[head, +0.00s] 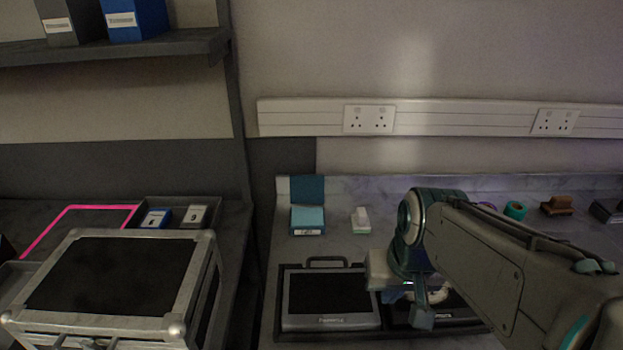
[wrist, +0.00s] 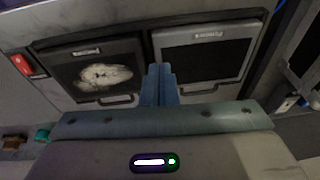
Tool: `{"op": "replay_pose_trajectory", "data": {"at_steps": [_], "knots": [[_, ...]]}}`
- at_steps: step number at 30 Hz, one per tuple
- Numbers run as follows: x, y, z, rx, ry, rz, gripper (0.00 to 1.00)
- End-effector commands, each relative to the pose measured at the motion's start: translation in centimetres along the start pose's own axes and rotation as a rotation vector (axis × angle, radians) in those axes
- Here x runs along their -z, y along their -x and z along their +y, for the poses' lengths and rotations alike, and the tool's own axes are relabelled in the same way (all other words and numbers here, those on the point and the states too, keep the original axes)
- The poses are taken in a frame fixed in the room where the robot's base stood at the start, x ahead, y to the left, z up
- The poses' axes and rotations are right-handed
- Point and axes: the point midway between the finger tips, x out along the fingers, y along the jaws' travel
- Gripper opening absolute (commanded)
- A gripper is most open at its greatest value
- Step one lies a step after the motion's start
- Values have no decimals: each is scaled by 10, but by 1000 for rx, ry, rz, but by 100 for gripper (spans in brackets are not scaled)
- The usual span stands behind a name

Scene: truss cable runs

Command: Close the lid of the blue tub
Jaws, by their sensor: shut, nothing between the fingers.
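The blue tub (head: 307,220) stands on the marble bench left of the middle in the head view. Its darker blue lid (head: 307,189) is open and stands upright at the back of the tub. A lighter blue surface shows at the top of the tub, with a white label on its front. My gripper (head: 421,318) is to the right of the tub and nearer the camera, apart from it, over the dark cases. In the wrist view its blue fingers (wrist: 160,80) are together and empty. I cannot make out the tub in the wrist view.
A dark tray holds a grey case (head: 330,295) and a second case (wrist: 95,72) with a pale patch. A small white and green block (head: 360,220) stands right of the tub. A silver-edged case (head: 115,275) is at the left. A wall and sockets (head: 369,118) are behind.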

Motion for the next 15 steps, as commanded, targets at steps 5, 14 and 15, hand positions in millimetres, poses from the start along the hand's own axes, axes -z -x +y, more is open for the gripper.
{"op": "replay_pose_trajectory", "data": {"at_steps": [5,14,15], "knots": [[44,-12,-21,95,-49,-60,0],[121,-38,-56,301,-126,-138,0],[131,-42,-60,332,-137,-146,0]]}}
